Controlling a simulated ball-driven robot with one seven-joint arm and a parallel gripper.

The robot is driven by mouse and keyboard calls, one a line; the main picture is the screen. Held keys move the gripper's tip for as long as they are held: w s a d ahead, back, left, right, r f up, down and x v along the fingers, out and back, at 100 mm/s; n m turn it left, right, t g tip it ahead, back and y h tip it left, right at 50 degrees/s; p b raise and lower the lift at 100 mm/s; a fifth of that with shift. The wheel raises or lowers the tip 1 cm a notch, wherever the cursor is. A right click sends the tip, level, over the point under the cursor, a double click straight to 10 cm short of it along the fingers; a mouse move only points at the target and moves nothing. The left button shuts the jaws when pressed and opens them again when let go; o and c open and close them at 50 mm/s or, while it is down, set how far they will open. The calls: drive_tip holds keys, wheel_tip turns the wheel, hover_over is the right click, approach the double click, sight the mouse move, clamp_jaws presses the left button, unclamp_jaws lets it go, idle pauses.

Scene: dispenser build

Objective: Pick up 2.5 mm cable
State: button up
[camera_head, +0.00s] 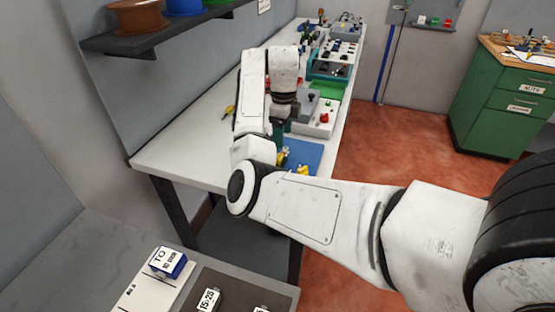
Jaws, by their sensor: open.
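My arm reaches over the long white workbench (190,135). My gripper (279,132) points down above the bench, close to a blue mat (306,153), partly hidden behind my own arm links. It is open and I see nothing held in it. Small yellow items (302,170) lie at the near edge of the mat, beside and below the gripper. Another yellow item (228,112) lies on the bench to the left of my arm. I cannot tell which item, if any, is the 2.5 mm cable.
A grey box with a red button (323,118), a green tray (328,89) and several devices stand farther along the bench. A shelf (150,45) with coloured spools hangs at upper left. A green cabinet (500,105) stands at right. The bench's left part is clear.

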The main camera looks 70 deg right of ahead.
sight(281, 157)
drive_tip(key=f, duration=0.2)
drive_tip(key=f+p, duration=0.1)
drive_tip(key=f, duration=0.2)
drive_tip(key=f+p, duration=0.1)
drive_tip(key=f, duration=0.2)
drive_tip(key=shift+a, duration=0.25)
drive_tip(key=shift+c, duration=0.2)
drive_tip(key=shift+r, duration=0.1)
drive_tip(key=c, duration=1.2)
